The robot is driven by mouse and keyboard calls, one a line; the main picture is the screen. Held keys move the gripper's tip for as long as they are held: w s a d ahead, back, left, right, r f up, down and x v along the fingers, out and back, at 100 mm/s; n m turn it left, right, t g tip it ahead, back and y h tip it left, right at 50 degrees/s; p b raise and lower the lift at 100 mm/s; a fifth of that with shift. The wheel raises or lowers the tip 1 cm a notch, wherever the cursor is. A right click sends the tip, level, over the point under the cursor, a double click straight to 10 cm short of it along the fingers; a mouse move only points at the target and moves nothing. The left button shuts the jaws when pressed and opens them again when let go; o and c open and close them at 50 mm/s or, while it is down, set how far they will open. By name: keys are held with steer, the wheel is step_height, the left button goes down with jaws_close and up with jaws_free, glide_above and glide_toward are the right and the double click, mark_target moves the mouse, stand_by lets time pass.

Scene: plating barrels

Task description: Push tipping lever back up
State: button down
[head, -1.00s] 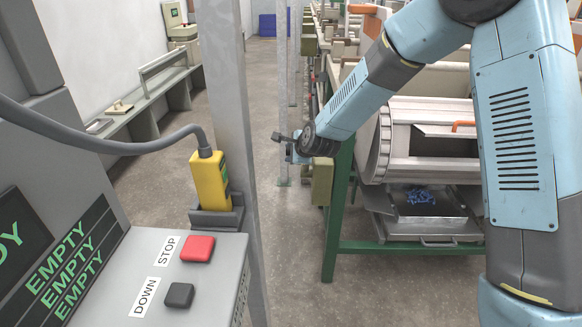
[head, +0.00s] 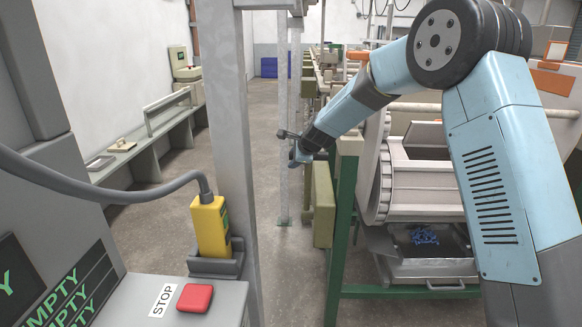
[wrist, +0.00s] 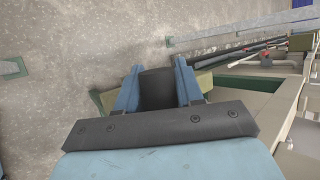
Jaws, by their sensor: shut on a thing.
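My gripper (head: 294,157) is beside the left end of the barrel station in the head view, above and left of an olive box (head: 323,205). In the wrist view, the two blue fingers of my gripper (wrist: 157,88) are shut on a dark, rounded grip, the tipping lever (wrist: 157,86). The fingers touch it on both sides. The lever's lower part is hidden behind the dark bar of my gripper. In the head view I cannot make out the lever apart from my gripper.
The ribbed barrel (head: 420,190) lies in a green frame (head: 341,225), with a tray of blue parts (head: 432,268) below. A grey post (head: 232,130), yellow pendant (head: 210,228) and control panel with red STOP button (head: 195,298) stand at left. The floor (head: 180,235) between is clear.

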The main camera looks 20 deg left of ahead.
steer(key=shift+w+a+r, duration=0.15)
steer(key=shift+w, duration=0.5)
steer(key=shift+w+a+r, duration=0.15)
steer(key=shift+w, duration=0.45)
steer(key=c, duration=0.8)
jaws_free()
steer(key=v, duration=1.3)
steer(key=shift+d+r, duration=0.2)
steer(key=shift+s, duration=0.2)
